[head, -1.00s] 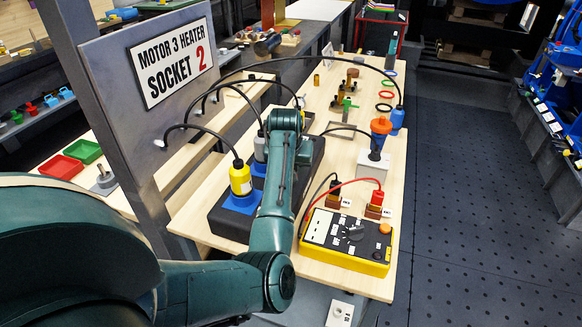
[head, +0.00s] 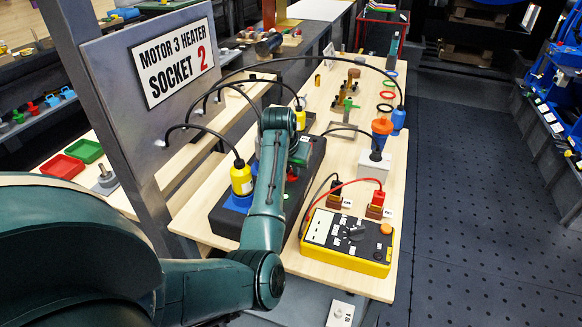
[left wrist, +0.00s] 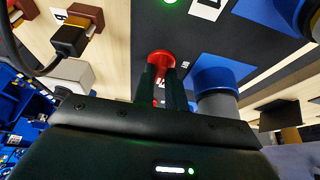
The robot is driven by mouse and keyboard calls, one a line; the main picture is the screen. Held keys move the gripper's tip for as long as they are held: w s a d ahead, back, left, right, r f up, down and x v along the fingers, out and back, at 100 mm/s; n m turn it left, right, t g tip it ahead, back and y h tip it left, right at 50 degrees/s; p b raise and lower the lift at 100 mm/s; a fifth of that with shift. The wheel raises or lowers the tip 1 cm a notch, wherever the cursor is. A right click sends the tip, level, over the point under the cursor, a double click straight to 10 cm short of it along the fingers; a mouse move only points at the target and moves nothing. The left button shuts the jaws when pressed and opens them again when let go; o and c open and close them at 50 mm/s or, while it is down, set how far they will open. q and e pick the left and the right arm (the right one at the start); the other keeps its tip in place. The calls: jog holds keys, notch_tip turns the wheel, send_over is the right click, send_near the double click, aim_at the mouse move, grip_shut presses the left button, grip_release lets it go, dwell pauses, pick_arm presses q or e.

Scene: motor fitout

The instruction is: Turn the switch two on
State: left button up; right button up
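The long black socket box (head: 228,222) lies on the table behind my left arm, with a yellow plug (head: 241,180) in its near blue socket. In the left wrist view a red knob (left wrist: 160,59) stands on its dark face beside a blue socket (left wrist: 222,80) with a grey plug. A lit green lamp (left wrist: 169,1) and a label "1" (left wrist: 207,8) are near it. My left gripper (left wrist: 160,78) is at the red knob, with red showing between its narrow-set fingers. I cannot tell whether they squeeze it. A switch two label is not readable. My right gripper is not in view.
A yellow tester (head: 347,242) with red and black leads stands right of the box. A sign panel (head: 150,90) reads "MOTOR 3 HEATER SOCKET 2". Cables arch over the table. A white box (head: 374,166) and coloured rings are farther back.

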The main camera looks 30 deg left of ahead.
pick_arm(q)
jog(key=o, duration=0.4)
jog(key=shift+r, duration=0.15)
jog(key=v, duration=1.3)
jog(key=shift+s, duration=0.15)
